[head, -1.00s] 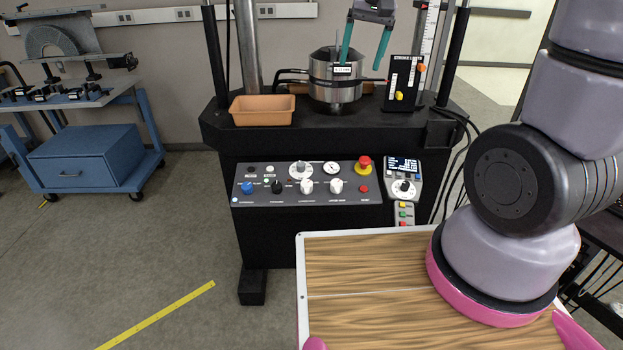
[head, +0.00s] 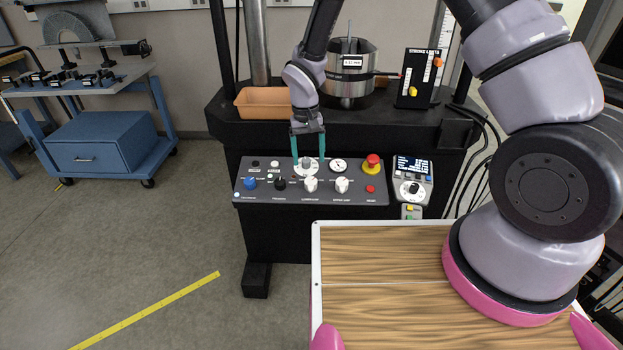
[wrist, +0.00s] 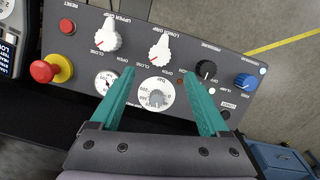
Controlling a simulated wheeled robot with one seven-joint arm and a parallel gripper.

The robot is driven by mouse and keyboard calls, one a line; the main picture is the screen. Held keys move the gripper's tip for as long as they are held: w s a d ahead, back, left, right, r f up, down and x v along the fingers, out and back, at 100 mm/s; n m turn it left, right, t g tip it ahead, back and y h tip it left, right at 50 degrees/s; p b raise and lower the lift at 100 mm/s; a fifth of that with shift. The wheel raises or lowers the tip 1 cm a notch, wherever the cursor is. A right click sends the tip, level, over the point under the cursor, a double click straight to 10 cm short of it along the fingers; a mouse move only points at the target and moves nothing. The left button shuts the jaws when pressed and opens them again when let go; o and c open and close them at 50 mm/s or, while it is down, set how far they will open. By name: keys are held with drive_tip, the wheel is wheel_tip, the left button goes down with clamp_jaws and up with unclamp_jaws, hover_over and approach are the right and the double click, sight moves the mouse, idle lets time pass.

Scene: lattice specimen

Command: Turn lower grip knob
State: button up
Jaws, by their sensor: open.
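The lower grip knob (head: 310,184) is a white pointer knob on the front row of the sloped grey control panel (head: 222,186). It also shows in the wrist view (wrist: 160,50), just beyond my fingertips, its pointer towards the CLOSE/OPEN marks. My gripper (head: 309,160) has teal fingers, open and empty, pointing down over the panel's back row. In the wrist view my gripper (wrist: 159,76) spans the white round dial (wrist: 155,95), short of the knob. The similar upper grip knob (head: 341,185) stands to the right in the head view.
Near the lower grip knob are a black knob (head: 280,183), a blue knob (head: 250,183) and a red emergency button (head: 372,163). A handset (head: 413,180) is at the panel's right. A wooden-topped surface (head: 380,250) lies in front. An orange tray (head: 265,102) stands behind.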

sight(310, 180)
drive_tip(key=f, duration=0.8)
drive_tip(key=shift+d+f, duration=0.25)
drive_tip(key=shift+f, duration=0.15)
clamp_jaws()
